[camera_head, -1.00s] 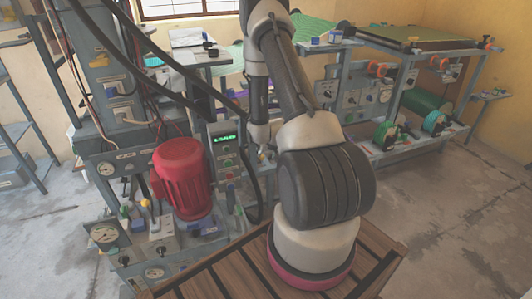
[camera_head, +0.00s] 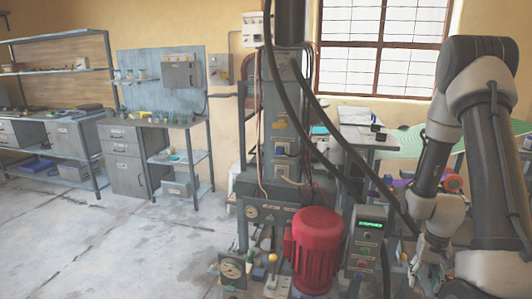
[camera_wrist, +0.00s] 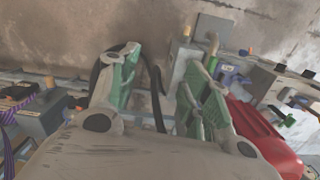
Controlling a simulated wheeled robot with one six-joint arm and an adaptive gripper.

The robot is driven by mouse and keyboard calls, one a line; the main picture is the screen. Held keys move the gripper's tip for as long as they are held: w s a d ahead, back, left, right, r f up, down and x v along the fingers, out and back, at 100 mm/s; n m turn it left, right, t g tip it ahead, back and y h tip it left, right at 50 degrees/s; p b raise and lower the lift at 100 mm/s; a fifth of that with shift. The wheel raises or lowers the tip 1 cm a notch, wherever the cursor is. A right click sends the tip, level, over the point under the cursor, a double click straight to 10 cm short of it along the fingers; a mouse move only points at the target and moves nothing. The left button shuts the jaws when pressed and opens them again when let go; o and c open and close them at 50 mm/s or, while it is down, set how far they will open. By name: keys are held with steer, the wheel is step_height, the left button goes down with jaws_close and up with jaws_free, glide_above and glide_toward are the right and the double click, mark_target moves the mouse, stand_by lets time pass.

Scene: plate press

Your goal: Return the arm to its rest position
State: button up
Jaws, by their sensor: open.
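My arm stands at the right side of the head view, its upper links bent over and its wrist hanging down near the control box (camera_head: 363,245). The gripper's fingers are hard to make out there. In the wrist view my gripper (camera_wrist: 160,62) shows two fingers with green inner pads spread apart, with nothing held between them. A black cable passes behind the fingers. The red motor (camera_head: 316,250) stands left of the control box, and a red body also shows at the right of the wrist view (camera_wrist: 262,140).
The machine's grey column (camera_head: 282,130) with hanging black cables stands left of my arm. A grey bench (camera_head: 165,122) and shelving (camera_head: 60,120) line the back wall at left. The concrete floor (camera_head: 110,235) at left is clear. A table with green sheet (camera_head: 408,140) lies behind my arm.

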steer(key=s+a+r+n+t, duration=0.1)
steer(key=s+a+r, duration=0.3)
steer(key=r, duration=0.8)
steer(key=s+a+r+n+t, duration=0.2)
steer(key=s+a+r, duration=0.2)
steer(key=r, duration=0.8)
steer(key=s+a+r+n+t, duration=0.1)
steer(key=s+a+r, duration=0.3)
steer(key=r, duration=0.8)
steer(key=shift+s+a+r+n+t, duration=0.3)
steer(key=shift+s+a+t, duration=0.15)
steer(key=shift+s, duration=0.75)
